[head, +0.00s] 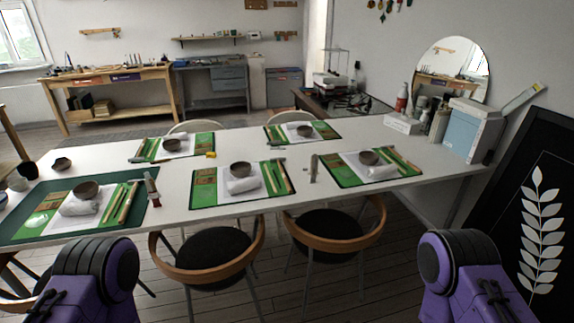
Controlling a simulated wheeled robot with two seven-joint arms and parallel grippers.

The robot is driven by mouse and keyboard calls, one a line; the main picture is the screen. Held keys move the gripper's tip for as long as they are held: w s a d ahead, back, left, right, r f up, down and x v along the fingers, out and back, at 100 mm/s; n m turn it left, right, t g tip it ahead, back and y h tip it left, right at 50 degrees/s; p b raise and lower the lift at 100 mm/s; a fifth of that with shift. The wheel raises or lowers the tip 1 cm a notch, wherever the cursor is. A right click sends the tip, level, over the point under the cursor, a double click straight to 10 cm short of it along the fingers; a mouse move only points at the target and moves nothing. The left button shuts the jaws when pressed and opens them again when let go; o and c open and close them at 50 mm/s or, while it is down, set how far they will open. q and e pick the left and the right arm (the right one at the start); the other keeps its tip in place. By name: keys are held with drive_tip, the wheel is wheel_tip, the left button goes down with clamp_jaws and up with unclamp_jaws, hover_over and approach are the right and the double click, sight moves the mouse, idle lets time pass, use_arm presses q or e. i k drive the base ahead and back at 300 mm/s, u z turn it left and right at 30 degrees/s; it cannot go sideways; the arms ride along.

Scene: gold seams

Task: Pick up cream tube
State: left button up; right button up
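I cannot tell for sure which object is the cream tube. A small upright tube-like item (152,187) stands at the right edge of the dark green mat at the table's left end. A second slim, pale brown upright item (313,168) stands between the two front middle mats. Both are too small to read. Purple parts of my own arms show at the bottom left and bottom right. Neither of my grippers is in view.
The long white table (245,142) carries several green mats with bowls and tools.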

sight(314, 159)
drive_tip(key=u, duration=0.6)
drive_tip(key=i, duration=0.55)
drive_tip(key=u, duration=0.35)
